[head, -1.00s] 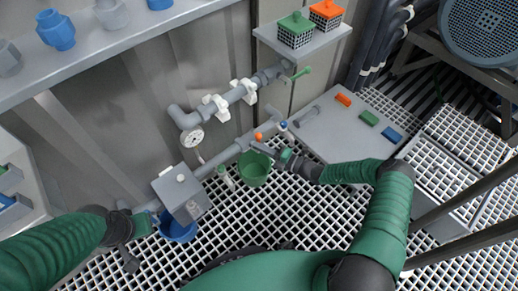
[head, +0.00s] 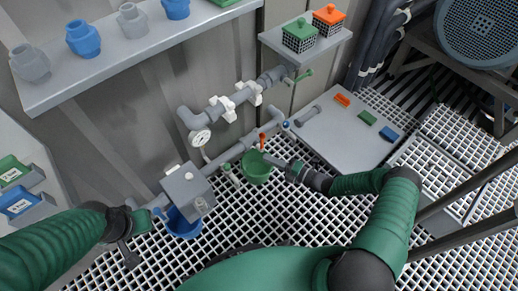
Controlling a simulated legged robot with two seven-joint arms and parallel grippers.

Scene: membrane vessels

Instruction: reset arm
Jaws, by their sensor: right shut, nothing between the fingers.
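My right arm comes in from the right in green sleeving. Its gripper (head: 270,157) is shut and empty, at the rim of a green bucket (head: 257,169) below the grey pipe, close to an orange valve handle (head: 262,141). Whether it touches the bucket or handle I cannot tell. My left arm comes in from the left. Its gripper (head: 148,212) is beside a grey box (head: 188,189) on the pipe and a blue bucket (head: 184,224) under it. Its fingers are small and partly hidden, so their opening does not show.
A grey platform (head: 346,146) at right holds small orange, green and blue blocks. A shelf (head: 122,47) with grey and blue vessels runs along the upper left. A gauge (head: 200,137) sits on the wall pipes. Grating floor (head: 250,219) lies open between my arms.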

